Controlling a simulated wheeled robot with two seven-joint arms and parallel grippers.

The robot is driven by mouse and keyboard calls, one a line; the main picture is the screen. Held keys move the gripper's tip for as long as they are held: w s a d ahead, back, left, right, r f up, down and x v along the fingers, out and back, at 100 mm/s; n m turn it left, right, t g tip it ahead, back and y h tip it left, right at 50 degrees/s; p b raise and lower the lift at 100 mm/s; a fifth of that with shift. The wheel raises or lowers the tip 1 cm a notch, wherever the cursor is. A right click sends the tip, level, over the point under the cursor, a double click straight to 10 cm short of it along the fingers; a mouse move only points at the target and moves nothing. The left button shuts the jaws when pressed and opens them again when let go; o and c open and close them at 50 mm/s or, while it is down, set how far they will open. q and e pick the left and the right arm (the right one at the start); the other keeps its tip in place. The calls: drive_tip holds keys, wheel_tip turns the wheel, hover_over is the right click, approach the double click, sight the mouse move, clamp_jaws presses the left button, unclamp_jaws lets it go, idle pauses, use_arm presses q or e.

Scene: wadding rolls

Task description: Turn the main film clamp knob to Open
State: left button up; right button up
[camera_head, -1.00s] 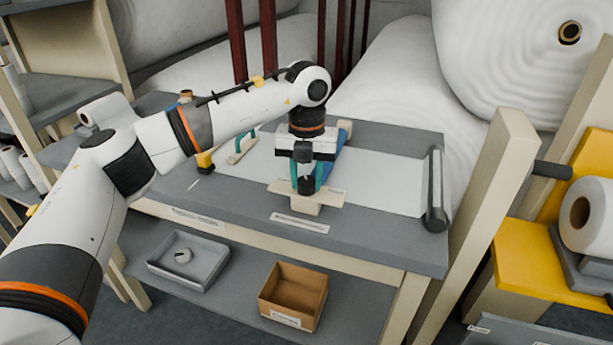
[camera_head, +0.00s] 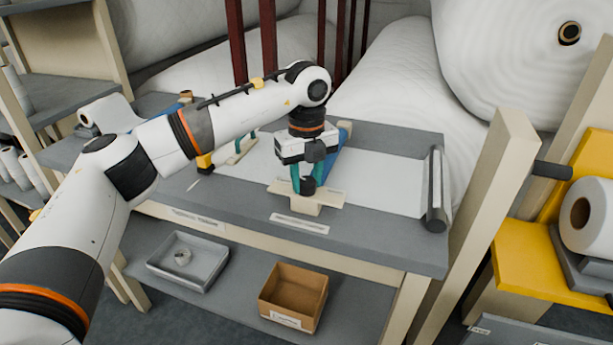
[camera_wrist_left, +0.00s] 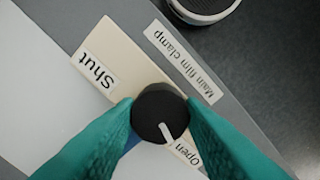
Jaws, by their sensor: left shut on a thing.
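The main film clamp knob (camera_wrist_left: 158,110) is a round black knob with a white pointer line on a cream plate (camera_wrist_left: 115,58). The plate carries a "Shut" label (camera_wrist_left: 95,74) and an "Open" label (camera_wrist_left: 188,153). In the left wrist view the pointer is directed towards the "Open" label. My left gripper (camera_head: 307,184) points down over the table, its teal fingers shut on the knob from both sides. The knob (camera_head: 308,185) also shows between the fingers in the head view. A "Main film clamp" label (camera_wrist_left: 184,60) lies beside the plate. My right gripper is not in view.
The grey worktable (camera_head: 380,246) bears a white sheet (camera_head: 385,185) and a dark roller (camera_head: 435,190) at its right. A cardboard box (camera_head: 292,297) and a grey tray (camera_head: 188,261) stand on the lower shelf. Large white rolls (camera_head: 390,80) fill the back.

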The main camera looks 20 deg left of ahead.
sight(306, 180)
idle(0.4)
use_arm(q)
drive_tip(key=o, duration=1)
wheel_tip(306, 180, up, 12)
